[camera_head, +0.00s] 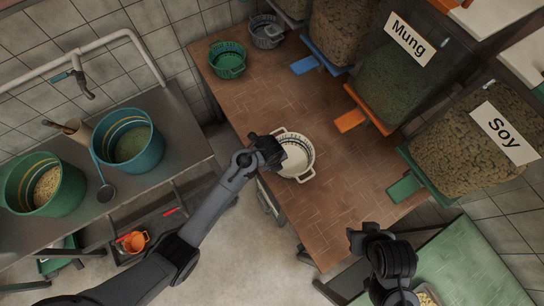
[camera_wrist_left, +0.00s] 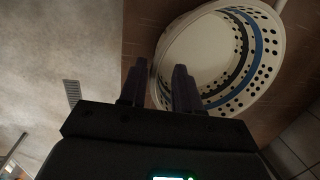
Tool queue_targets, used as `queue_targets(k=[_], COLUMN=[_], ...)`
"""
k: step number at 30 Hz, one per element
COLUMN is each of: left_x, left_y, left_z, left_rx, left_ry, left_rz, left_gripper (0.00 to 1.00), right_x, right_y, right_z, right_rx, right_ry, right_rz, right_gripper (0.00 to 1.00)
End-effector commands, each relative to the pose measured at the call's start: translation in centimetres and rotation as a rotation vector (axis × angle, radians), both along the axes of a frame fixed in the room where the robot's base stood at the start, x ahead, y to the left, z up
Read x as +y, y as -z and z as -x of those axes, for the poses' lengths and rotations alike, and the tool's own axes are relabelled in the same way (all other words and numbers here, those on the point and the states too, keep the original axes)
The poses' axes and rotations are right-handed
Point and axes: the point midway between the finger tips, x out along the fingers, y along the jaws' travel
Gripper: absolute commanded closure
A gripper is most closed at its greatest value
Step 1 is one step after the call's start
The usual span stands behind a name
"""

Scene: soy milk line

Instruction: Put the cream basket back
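The cream basket (camera_head: 297,166), a round perforated colander with a blue band and side handles, stands upright on the brown tiled counter. My left gripper (camera_head: 277,150) is at its left rim. In the left wrist view the basket (camera_wrist_left: 205,50) fills the upper right. The two dark fingers of my left gripper (camera_wrist_left: 160,82) are apart, one outside the rim and one over the inside. The rim runs between them, with no clear grip on it. My right gripper (camera_head: 368,236) is over the front right, away from the basket; its fingers are hard to make out.
A green basket (camera_head: 228,60) and a grey basket (camera_head: 266,32) stand at the counter's far left end. Bean dispensers with orange (camera_head: 350,121), blue and green (camera_head: 403,187) slides line the right. Buckets (camera_head: 128,138) stand on the metal sink bench at left.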

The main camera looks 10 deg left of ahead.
Motion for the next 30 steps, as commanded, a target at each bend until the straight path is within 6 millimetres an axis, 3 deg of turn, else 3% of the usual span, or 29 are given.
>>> queue_targets(k=[3, 9, 16, 19, 23, 30], left_x=[0.0, 0.1, 0.4, 1.1, 3.2, 9.7], left_y=[-2.4, -5.2, -6.4, -6.4, -6.5, -8.7], left_z=[0.4, 0.8, 1.2, 2.1, 4.5, 12.1], left_rx=[-0.001, -0.001, 0.001, 0.003, 0.004, 0.006], left_ry=[0.000, -0.001, -0.015, -0.104, -0.387, -1.228], left_rz=[0.003, 0.003, 0.004, 0.023, 0.083, 0.257], left_gripper=[0.68, 0.68, 0.68, 0.68, 0.68, 0.68], right_x=[0.0, 0.1, 0.2, 0.2, 0.2, 0.1], right_y=[-0.7, -1.2, -1.4, -1.4, -1.4, -1.4], right_z=[0.0, 0.0, 0.0, 0.0, 0.0, -0.1], right_rx=[0.000, 0.000, 0.000, -0.001, -0.001, -0.002], right_ry=[0.001, 0.004, 0.005, 0.005, 0.005, 0.002], right_rz=[-0.002, -0.005, -0.008, -0.007, -0.007, -0.003], right_gripper=[0.57, 0.57, 0.57, 0.57, 0.57, 0.57])
